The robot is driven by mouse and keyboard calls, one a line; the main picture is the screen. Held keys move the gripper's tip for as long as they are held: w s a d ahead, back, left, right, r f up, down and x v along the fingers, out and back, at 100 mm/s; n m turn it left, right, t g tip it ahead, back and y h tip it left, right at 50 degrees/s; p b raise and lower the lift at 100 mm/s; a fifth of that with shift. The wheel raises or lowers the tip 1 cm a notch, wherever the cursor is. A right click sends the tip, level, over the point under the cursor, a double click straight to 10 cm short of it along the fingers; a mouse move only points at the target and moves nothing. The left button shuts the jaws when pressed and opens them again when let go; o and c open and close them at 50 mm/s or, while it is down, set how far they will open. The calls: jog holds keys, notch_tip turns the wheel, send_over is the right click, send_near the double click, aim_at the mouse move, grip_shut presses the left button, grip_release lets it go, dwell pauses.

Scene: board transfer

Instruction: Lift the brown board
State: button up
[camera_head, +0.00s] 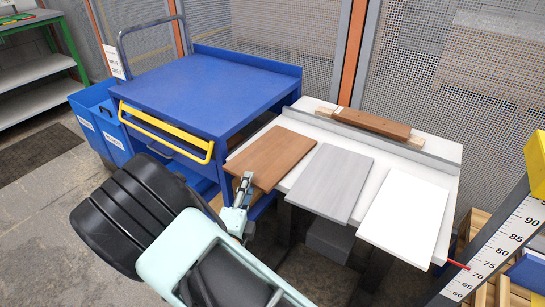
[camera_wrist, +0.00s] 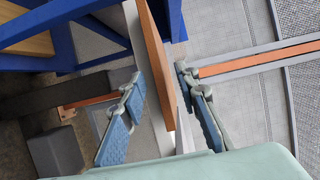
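The brown board (camera_head: 270,155) lies flat at the left end of the white table, its front part jutting past the table's front edge. My gripper (camera_head: 244,188) is at that front edge of the board. In the wrist view the board (camera_wrist: 158,70) shows nearly edge-on between the two fingers of my gripper (camera_wrist: 157,78). The fingers are spread, with a clear gap on the left side and a narrower one on the right. I see no firm contact with the board.
A grey board (camera_head: 330,182) and a white board (camera_head: 404,216) lie to the right on the white table (camera_head: 452,172). A brown wood piece (camera_head: 372,122) lies behind them. A blue cart (camera_head: 205,88) with a yellow handle (camera_head: 165,130) stands close on the left.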

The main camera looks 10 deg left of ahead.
jog(key=shift+w, duration=1.6)
jog(key=shift+c, duration=0.4)
grip_shut()
